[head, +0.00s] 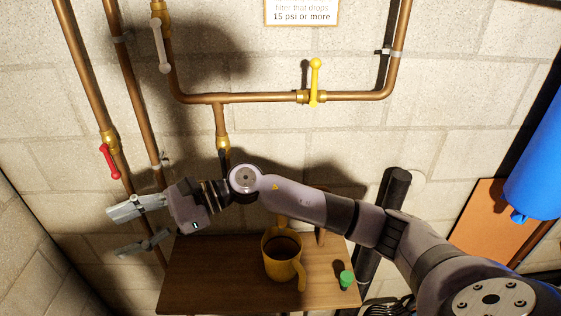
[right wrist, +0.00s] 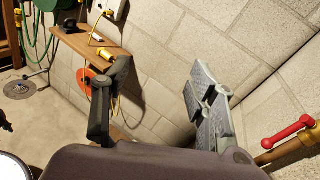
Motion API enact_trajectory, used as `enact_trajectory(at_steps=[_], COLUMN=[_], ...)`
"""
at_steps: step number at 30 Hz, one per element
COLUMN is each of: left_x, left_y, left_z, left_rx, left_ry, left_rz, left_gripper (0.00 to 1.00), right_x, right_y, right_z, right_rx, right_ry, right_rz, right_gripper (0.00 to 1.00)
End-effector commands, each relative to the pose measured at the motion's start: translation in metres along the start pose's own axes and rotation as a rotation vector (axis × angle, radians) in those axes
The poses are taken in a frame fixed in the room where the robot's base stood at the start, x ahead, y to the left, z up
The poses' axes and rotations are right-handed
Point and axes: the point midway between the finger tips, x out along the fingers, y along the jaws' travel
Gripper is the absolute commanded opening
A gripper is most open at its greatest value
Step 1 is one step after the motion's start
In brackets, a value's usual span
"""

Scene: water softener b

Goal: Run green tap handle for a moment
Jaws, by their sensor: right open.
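A small green round knob or cap (head: 347,278) shows at the right edge of the wooden shelf in the head view. I cannot tell whether it is the green tap handle, and no other green handle shows on the pipes. My right gripper (head: 138,226) is open and empty at the left, far from the green knob and before the wall. In the right wrist view its two fingers (right wrist: 155,98) stand apart with nothing between them. My left gripper is not in view.
A red handle (head: 108,160) on a copper pipe is near my right gripper, and a yellow handle (head: 315,82) and a white handle (head: 160,45) sit higher. A yellow mug (head: 281,262) stands on the wooden shelf (head: 215,285). A blue tank (head: 540,165) is at right.

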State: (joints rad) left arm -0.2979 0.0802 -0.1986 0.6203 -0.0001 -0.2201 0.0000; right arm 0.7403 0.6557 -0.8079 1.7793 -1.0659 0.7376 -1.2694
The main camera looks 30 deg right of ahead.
Motion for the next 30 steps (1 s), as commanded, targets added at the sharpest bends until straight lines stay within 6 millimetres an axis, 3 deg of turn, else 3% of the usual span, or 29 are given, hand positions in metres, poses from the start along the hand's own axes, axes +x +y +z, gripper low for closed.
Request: enact_trajectory(at_steps=[5, 8, 9, 12, 16, 18, 21, 30], left_x=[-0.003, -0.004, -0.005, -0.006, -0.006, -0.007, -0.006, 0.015], left_y=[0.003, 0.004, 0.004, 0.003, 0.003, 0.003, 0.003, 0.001], left_z=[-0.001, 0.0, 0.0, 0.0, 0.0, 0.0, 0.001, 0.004], left_rx=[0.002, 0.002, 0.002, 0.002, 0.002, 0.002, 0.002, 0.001], left_ry=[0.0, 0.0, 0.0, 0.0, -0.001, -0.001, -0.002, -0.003], left_rz=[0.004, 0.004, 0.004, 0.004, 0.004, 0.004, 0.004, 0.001], left_gripper=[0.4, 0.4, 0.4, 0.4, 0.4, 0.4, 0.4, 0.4], right_x=[-0.064, -0.127, -0.157, -0.223, -0.285, -0.306, -0.321, -0.321], right_y=[-0.004, -0.018, -0.025, -0.037, -0.045, -0.046, -0.046, -0.039], right_z=[-0.045, -0.065, -0.069, -0.07, -0.06, -0.056, -0.052, -0.081], right_rx=[-0.467, -0.644, -0.695, -0.759, -0.771, -0.763, -0.756, -0.751], right_ry=[0.417, 0.657, 0.749, 0.936, 1.087, 1.134, 1.167, 1.172], right_rz=[0.304, 0.492, 0.565, 0.724, 0.87, 0.918, 0.954, 0.965], right_gripper=[0.53, 0.53, 0.53, 0.53, 0.53, 0.53, 0.53, 0.53])
